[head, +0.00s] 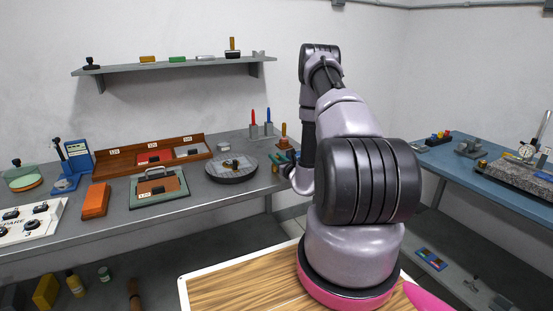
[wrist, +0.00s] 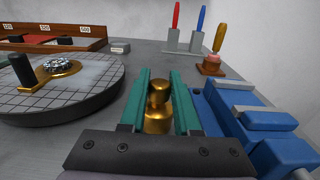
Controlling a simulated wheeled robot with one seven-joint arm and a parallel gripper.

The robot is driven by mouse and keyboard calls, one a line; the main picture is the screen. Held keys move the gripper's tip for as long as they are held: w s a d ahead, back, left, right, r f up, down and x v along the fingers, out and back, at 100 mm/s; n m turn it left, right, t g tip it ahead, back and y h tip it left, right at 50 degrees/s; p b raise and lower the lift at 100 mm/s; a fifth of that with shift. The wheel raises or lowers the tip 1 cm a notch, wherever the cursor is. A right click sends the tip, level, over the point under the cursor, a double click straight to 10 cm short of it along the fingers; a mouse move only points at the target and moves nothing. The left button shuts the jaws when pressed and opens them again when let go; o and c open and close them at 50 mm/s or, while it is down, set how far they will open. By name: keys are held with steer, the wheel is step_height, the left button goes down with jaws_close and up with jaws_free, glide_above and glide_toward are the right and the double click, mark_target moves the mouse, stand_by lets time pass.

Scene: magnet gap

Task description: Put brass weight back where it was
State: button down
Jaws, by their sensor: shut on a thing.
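The brass weight (wrist: 158,112), a small golden knobbed piece, stands between the teal fingers of my gripper (wrist: 163,76) in the wrist view. My gripper is shut on it. The weight is low between the fingers, and its lower part is partly hidden by the gripper's dark body. Just left of the fingers is a round grey plate (wrist: 88,105) with a grid on its top. A brass disc (wrist: 60,68) with a shiny ring piece and a black knob (wrist: 22,71) rest on that plate.
A blue vise (wrist: 265,130) sits close right of my fingers. Behind are a stand with red and blue tools (wrist: 184,40) and a wooden-handled tool (wrist: 214,60). A small grey block (wrist: 120,47) lies behind the plate. A wooden rack (head: 150,156) lines the bench's back. Bare bench surface shows beyond the fingers.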

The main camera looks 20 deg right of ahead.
steer(key=shift+f, duration=0.15)
steer(key=c, duration=0.6)
jaws_free()
